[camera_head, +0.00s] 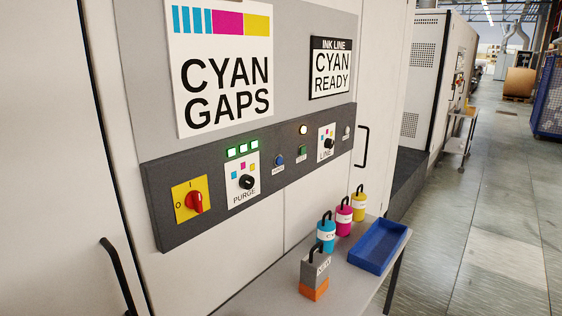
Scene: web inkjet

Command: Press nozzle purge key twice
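A dark control panel (215,213) runs across the white machine cabinet. I cannot tell for sure which control is the nozzle purge key. Signs above read CYAN GAPS (226,95) and INK LINE CYAN READY (331,72). Neither gripper is in view.
A red switch (194,202) is at the panel's left, a LINE knob (328,143) at its right. A table (345,290) below holds cyan (326,236), magenta (344,220) and yellow bottles (359,206), a grey-orange block (314,280) and a blue tray (372,262).

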